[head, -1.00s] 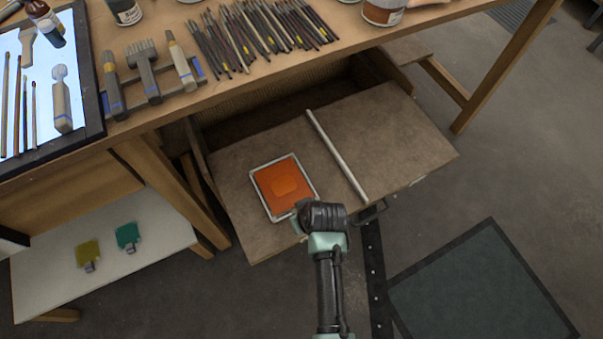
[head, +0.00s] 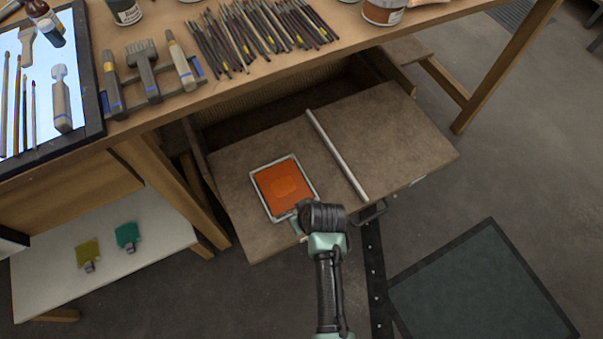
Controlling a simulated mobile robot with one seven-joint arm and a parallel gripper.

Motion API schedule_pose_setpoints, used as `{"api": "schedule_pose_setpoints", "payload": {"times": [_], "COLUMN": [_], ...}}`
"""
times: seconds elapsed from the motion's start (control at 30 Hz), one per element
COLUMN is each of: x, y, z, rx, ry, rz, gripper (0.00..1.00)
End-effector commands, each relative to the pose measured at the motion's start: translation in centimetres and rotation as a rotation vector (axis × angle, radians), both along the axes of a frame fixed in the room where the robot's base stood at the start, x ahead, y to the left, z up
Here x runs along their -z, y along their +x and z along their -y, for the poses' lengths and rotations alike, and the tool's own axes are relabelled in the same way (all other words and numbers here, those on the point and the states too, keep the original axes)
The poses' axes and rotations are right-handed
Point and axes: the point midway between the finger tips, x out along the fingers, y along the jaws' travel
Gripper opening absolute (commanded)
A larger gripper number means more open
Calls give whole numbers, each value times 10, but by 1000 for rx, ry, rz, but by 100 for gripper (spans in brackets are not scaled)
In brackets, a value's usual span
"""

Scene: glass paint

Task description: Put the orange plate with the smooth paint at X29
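The orange plate (head: 268,189) is square with a pale rim and lies on the brown board of the pulled-out drawer (head: 405,135). A lighter orange patch of paint shows in its middle; its texture is too small to judge. My gripper (head: 298,217) is at the plate's near right corner, at the end of my dark and mint-green arm. The wrist hides most of the fingers, so I cannot tell whether they hold the plate's edge or are apart from it. I see no X29 label.
A metal rod (head: 335,154) lies on the drawer right of the plate. An olive tab (head: 88,252) and a teal tab (head: 127,236) lie on the low white shelf (head: 60,285) at left. Brushes (head: 262,35) crowd the tabletop above.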

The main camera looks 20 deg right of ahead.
Motion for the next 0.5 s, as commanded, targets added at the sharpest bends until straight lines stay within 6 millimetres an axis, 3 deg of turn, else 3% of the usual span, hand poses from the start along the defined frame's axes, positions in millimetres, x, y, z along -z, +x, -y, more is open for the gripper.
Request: {"api": "schedule_pose_setpoints", "payload": {"times": [0.43,0.47,0.5], "x": [-2,-2,-2], "y": [1,1,1], "z": [0,0,0], "rx": [0,0,0], "ry": [-1,-1,-1], "rz": [3,3,3], "gripper": [0,36,43]}}
